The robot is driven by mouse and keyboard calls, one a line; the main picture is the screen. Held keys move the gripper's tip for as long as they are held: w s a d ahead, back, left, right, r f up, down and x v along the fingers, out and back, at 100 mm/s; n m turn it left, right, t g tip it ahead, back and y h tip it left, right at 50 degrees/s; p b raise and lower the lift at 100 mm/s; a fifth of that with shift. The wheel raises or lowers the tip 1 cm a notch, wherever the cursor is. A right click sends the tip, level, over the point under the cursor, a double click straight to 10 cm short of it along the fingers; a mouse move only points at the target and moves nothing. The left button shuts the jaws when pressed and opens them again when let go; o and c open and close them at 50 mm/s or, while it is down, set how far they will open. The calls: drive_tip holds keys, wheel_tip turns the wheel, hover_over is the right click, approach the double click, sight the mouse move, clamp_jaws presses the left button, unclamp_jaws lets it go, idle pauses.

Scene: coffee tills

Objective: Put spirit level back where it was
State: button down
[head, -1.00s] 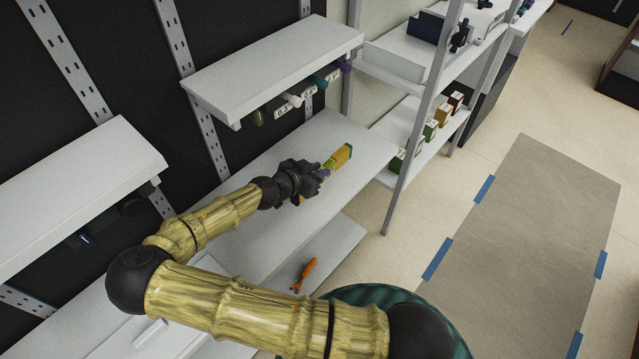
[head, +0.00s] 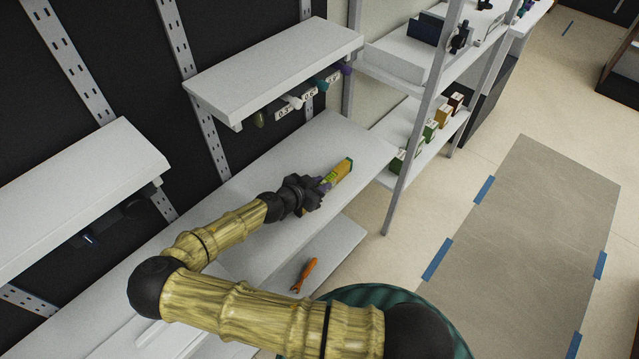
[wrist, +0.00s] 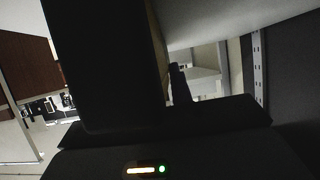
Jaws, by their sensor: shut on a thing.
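The spirit level (head: 341,172) is a yellow-green bar with a teal far end. My gripper (head: 324,187) is shut on its near part, which the jaws hide. The level points to the upper right in the head view, over the white counter (head: 353,129). I cannot tell whether it touches the counter or hangs just above it. In the wrist view a dark shape covers much of the picture, and only a thin yellow sliver (wrist: 158,42), probably the level, shows beside it.
A white shelf (head: 275,68) overhangs the counter's back, with several small tools and number labels beneath. An orange tool (head: 306,272) lies on a lower shelf. A grey rack post (head: 418,135) stands right, near several small boxes (head: 431,130). The counter around the level is clear.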

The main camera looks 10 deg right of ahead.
drive_tip(key=shift+f, duration=0.1)
drive_tip(key=c, duration=1.3)
unclamp_jaws()
drive_tip(key=shift+o, duration=0.2)
drive_tip(key=b+v, duration=0.2)
drive_tip(key=v, duration=1)
